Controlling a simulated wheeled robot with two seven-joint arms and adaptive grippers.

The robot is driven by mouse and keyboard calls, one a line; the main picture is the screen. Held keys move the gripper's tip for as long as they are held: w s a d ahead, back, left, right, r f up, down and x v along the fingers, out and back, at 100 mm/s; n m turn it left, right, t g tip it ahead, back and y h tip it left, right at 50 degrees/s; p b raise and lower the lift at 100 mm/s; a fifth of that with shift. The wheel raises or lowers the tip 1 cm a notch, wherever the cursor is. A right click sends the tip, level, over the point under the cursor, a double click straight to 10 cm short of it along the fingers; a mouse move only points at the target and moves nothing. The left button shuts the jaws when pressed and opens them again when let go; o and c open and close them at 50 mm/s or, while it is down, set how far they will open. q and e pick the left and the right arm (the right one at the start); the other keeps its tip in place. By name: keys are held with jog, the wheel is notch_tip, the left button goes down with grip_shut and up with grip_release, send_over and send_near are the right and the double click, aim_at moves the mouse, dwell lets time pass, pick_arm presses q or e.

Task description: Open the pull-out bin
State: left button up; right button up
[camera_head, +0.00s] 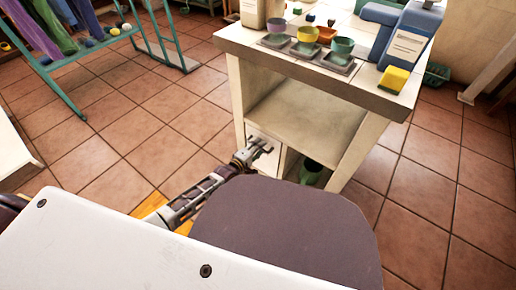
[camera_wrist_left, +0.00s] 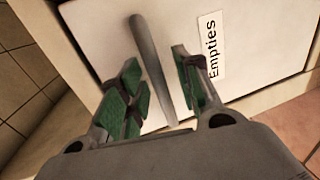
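The pull-out bin (camera_head: 262,148) is a white front low in the left part of the washbasin cabinet, and it looks shut. In the left wrist view its front (camera_wrist_left: 95,35) fills the upper part, with a label reading "Empties" (camera_wrist_left: 212,45) and a grey bar handle (camera_wrist_left: 152,70). My left gripper (camera_head: 258,150) is in front of the bin. In the left wrist view its green-padded fingers (camera_wrist_left: 160,88) are spread, one on each side of the handle. I cannot tell whether either pad touches it. My right gripper is not in view.
The washbasin counter (camera_head: 235,38) holds several coloured cups, a yellow sponge (camera_head: 393,79) and a blue-grey container (camera_head: 411,40). An open shelf (camera_head: 305,115) is beside and above the bin. A green rack (camera_head: 75,65) stands at the left. The tiled floor (camera_head: 140,125) left of the cabinet is clear.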

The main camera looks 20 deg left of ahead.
pick_arm(q)
jog(key=shift+c, duration=0.4)
grip_shut()
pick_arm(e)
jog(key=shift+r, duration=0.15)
pick_arm(q)
jog(key=shift+s, duration=0.15)
